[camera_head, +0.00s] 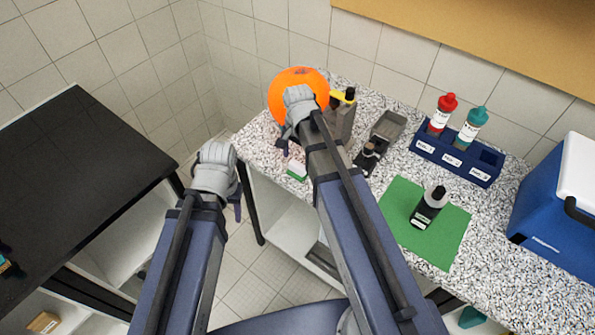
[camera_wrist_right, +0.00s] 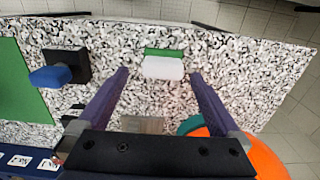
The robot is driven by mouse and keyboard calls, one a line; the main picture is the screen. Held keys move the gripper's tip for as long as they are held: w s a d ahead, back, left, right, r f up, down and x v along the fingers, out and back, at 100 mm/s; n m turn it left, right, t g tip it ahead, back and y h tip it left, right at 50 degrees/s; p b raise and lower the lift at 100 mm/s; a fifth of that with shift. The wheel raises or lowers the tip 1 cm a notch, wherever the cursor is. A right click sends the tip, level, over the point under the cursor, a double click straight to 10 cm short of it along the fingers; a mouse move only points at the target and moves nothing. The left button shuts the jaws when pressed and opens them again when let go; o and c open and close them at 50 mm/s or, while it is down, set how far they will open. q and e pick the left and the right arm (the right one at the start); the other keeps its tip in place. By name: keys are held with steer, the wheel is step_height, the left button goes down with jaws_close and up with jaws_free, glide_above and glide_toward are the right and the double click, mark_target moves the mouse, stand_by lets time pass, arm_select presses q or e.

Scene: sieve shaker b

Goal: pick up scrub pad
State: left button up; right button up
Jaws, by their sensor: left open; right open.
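The scrub pad (camera_head: 297,171), white with a green layer, lies on the speckled counter (camera_head: 350,200) near its front left edge. In the right wrist view the scrub pad (camera_wrist_right: 163,67) shows just beyond my fingers, roughly centred between them. My right gripper (camera_head: 286,146) is open and empty, above the counter close to the pad; in the wrist view both fingers (camera_wrist_right: 160,80) stand apart with nothing between them. My left gripper (camera_head: 237,205) hangs off the counter's front left, empty, its fingers partly hidden by the wrist.
A large orange ball-like object (camera_head: 287,82) stands close behind my right gripper. A black table (camera_head: 80,180) is at left.

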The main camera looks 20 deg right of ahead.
mark_target(298, 164)
steer(key=f+b, duration=0.4)
steer(key=f, duration=0.1)
steer(key=shift+w+b, duration=0.35)
steer(key=shift+c, duration=0.4)
steer(key=c, duration=1.2)
